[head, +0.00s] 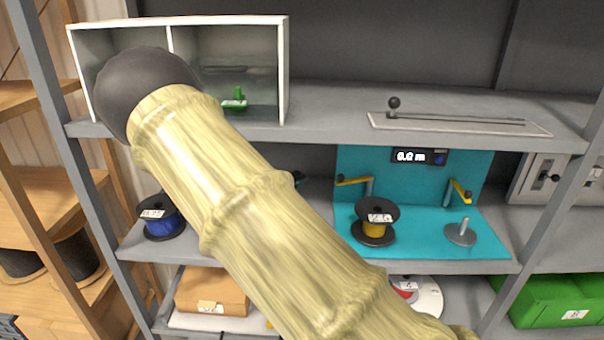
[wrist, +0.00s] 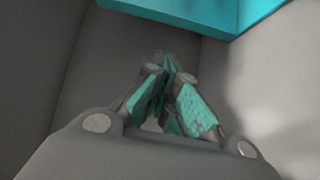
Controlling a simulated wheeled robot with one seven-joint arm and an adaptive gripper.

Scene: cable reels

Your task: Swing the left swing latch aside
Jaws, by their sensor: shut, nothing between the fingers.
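The left swing latch (head: 352,181) is a yellow bar on a short post at the left side of the teal reel station (head: 420,172). The right swing latch (head: 461,188) is a similar yellow bar on the right side. My gripper (wrist: 168,78) is shut and empty in the wrist view, its teal-padded fingers together. A teal edge (wrist: 190,12) lies above the fingertips there; no latch shows in that view.
A black reel with yellow winding (head: 375,224) stands on the teal base, beside an empty grey disc with a peg (head: 460,233). A blue reel (head: 160,217) stands at the left of the shelf. The grey upper shelf (head: 330,122) and uprights bound the space.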

